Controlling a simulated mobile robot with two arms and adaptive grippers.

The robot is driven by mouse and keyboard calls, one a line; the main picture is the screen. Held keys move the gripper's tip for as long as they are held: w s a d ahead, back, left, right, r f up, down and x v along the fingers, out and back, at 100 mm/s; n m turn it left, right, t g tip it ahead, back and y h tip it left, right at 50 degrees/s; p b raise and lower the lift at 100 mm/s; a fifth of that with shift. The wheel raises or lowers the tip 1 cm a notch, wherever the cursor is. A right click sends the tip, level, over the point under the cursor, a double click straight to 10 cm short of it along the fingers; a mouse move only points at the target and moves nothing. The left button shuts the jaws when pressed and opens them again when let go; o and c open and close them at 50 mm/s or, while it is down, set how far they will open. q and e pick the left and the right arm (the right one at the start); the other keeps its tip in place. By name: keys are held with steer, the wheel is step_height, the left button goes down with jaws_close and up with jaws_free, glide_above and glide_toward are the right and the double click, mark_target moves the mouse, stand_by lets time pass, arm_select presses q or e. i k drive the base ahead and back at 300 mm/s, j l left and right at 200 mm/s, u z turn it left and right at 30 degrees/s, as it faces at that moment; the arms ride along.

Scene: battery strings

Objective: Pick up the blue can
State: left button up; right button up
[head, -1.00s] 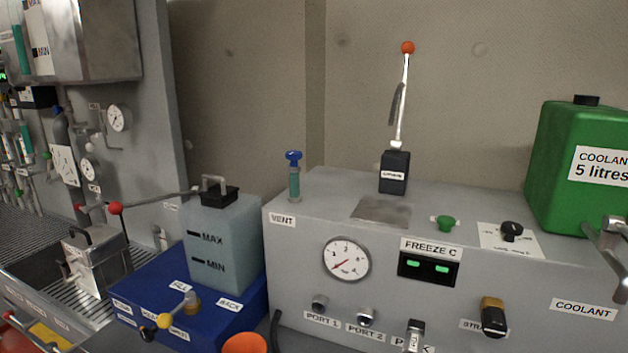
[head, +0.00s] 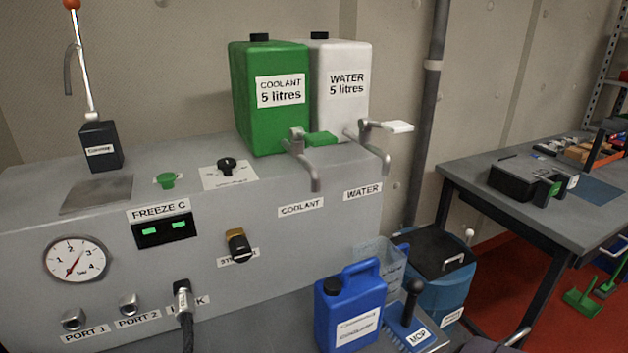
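A blue can (head: 350,308) with a handle on top, a black cap and a white label stands upright on the grey lower surface, at the bottom middle of the head view. The small print on its label is hard to read. Neither of my grippers can be made out in this view.
The grey machine (head: 100,220) is at left, carrying green (head: 270,115) and white (head: 345,115) tanks. A blue bin (head: 445,285) stands right.

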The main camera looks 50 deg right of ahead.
mark_target(349, 304)
steer(key=z, duration=1.55)
